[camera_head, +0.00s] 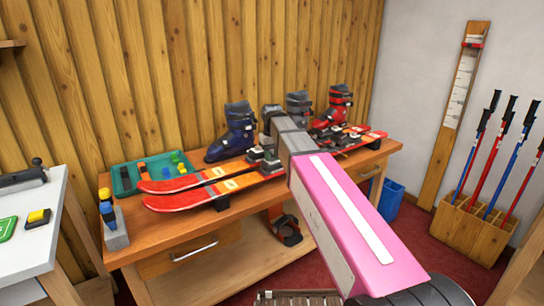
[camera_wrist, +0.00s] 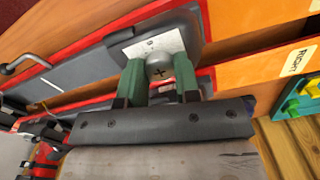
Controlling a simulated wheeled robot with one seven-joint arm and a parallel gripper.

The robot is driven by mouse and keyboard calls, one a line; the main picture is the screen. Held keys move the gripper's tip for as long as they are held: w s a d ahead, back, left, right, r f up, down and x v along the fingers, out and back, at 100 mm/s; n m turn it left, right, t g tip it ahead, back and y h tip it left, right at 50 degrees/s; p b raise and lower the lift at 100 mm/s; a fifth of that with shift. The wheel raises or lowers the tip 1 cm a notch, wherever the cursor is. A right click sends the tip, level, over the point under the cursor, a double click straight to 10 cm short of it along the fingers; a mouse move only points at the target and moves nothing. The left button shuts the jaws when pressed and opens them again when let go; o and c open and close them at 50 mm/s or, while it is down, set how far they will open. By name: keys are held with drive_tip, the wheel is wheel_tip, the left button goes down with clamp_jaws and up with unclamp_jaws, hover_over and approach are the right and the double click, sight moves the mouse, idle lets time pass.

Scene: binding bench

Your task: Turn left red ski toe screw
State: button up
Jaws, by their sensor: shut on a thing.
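In the wrist view, a round grey screw (camera_wrist: 159,67) with a cross slot sits by a white scale plate (camera_wrist: 150,44) on a dark grey binding housing (camera_wrist: 197,30). The housing is on the upper orange-and-red ski (camera_wrist: 235,18); the lower ski (camera_wrist: 262,66) carries a label reading RIGHT. My gripper (camera_wrist: 160,77) has green fingers, one on each side of the screw, shut on it. In the head view, the red skis (camera_head: 190,183) lie on the wooden bench (camera_head: 160,230); my arm hides the gripper and the screw there.
A dark blue boot (camera_head: 235,135), a grey boot (camera_head: 298,103) and a red boot (camera_head: 335,108) stand behind the skis. A teal tray (camera_head: 114,183) of small coloured items is at the bench's left. A grey block (camera_head: 116,235) holding coloured tools stands at the front left corner.

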sight(272, 157)
drive_tip(key=o, duration=0.9)
drive_tip(key=shift+o, duration=0.2)
drive_tip(key=shift+r, duration=0.15)
wheel_tip(272, 157, up, 11)
drive_tip(key=shift+f, duration=0.2)
